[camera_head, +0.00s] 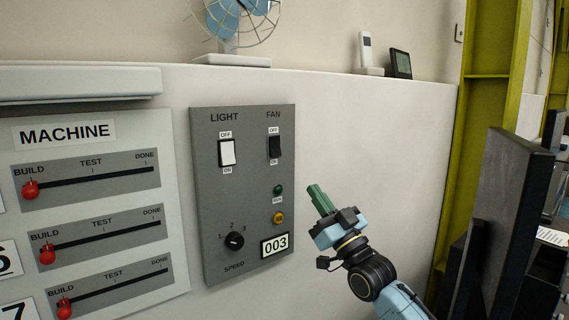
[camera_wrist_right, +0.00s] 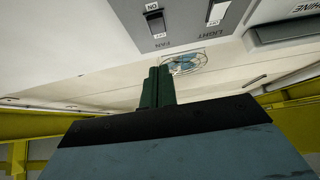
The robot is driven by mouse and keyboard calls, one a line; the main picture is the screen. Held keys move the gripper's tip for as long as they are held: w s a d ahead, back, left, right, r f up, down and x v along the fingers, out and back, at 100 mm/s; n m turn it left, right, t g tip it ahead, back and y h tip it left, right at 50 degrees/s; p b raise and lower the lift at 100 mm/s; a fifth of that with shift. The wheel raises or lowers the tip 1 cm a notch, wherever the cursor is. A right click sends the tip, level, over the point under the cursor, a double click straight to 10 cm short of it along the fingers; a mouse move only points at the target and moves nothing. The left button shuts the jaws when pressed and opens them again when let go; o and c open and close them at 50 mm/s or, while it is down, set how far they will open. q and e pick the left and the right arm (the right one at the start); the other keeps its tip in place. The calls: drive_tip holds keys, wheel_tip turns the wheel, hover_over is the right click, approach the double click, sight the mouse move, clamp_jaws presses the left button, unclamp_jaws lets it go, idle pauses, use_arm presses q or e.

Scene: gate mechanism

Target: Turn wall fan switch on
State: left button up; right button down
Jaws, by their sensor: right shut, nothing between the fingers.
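The fan switch (camera_head: 274,146) is a black rocker under the FAN label on a grey wall panel (camera_head: 212,255), with OFF above it and ON below. In the right wrist view the fan switch (camera_wrist_right: 156,22) appears upside down near the top edge. My right gripper (camera_head: 314,188) has green fingers that are closed together and empty. It is to the right of the panel and below the level of the switch, apart from it in the picture. The right wrist view shows the closed fingertips (camera_wrist_right: 158,70) pointing up the picture. My left gripper is not in view.
A white light switch (camera_head: 227,153) is left of the fan switch. Green (camera_head: 278,190) and amber (camera_head: 278,218) round parts and a speed knob (camera_head: 235,240) are below. A desk fan (camera_head: 232,60) stands on the ledge above. A dark monitor-like panel (camera_head: 510,220) stands at right.

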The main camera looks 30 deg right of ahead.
drive_tip(key=p, duration=0.2)
approach(277, 149)
wheel_tip(277, 149, up, 4)
drive_tip(key=w, duration=0.3)
drive_tip(key=shift+w+a+f+p, duration=0.1)
drive_tip(key=shift+w+a+p, duration=0.15)
drive_tip(key=shift+a+p, duration=0.05)
drive_tip(key=shift+w+f, duration=0.15)
drive_tip(key=shift+w, duration=0.35)
